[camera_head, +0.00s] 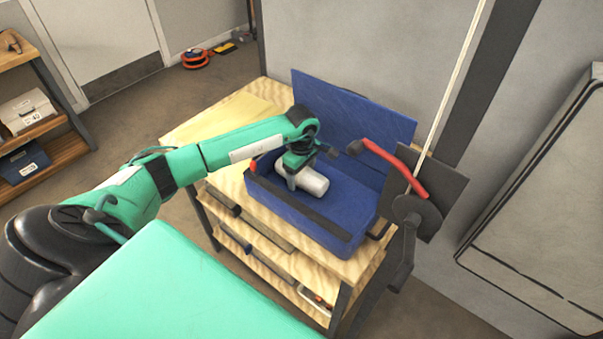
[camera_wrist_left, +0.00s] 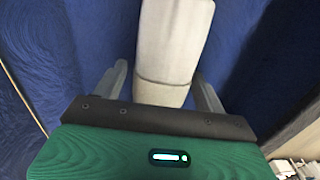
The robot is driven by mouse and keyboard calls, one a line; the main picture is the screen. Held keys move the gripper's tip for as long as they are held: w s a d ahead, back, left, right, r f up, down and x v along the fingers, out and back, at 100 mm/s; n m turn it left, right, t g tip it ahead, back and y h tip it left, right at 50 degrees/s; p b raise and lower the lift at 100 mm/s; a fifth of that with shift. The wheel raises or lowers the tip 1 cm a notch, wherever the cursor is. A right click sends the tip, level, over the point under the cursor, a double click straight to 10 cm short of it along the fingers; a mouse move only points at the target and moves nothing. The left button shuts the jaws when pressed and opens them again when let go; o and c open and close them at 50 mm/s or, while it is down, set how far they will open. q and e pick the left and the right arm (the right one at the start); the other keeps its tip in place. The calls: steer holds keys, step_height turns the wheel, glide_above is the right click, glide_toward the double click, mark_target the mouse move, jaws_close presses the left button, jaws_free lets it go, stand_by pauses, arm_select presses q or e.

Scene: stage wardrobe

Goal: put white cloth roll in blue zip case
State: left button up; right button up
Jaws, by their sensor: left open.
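The blue zip case (camera_head: 345,225) stands open on a wooden bench, with its lid (camera_head: 355,112) raised at the back. The white cloth roll (camera_head: 315,183) lies on its side within the case's outline; its far end is partly hidden by my gripper. My left gripper (camera_head: 291,177) is down at the roll. In the left wrist view the roll (camera_wrist_left: 172,45) runs between the two spread fingers of the gripper (camera_wrist_left: 160,78), with blue fabric (camera_wrist_left: 95,40) on both sides. The fingers are open, with gaps beside the roll. My right gripper is not in view.
The wooden bench (camera_head: 232,112) has free room at its back left. A red handle (camera_head: 395,165) on a dark bracket stands close to the case's right side, near a hanging rope (camera_head: 453,85). A shelf (camera_head: 45,112) with boxes stands at the far left.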

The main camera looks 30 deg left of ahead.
arm_select(q)
steer(key=shift+r, duration=0.1)
steer(key=shift+r, duration=0.2)
step_height(320, 180, up, 11)
steer(key=b, duration=0.2)
steer(key=shift+f+b, duration=0.15)
steer(key=shift+b, duration=0.15)
steer(key=shift+r, duration=0.5)
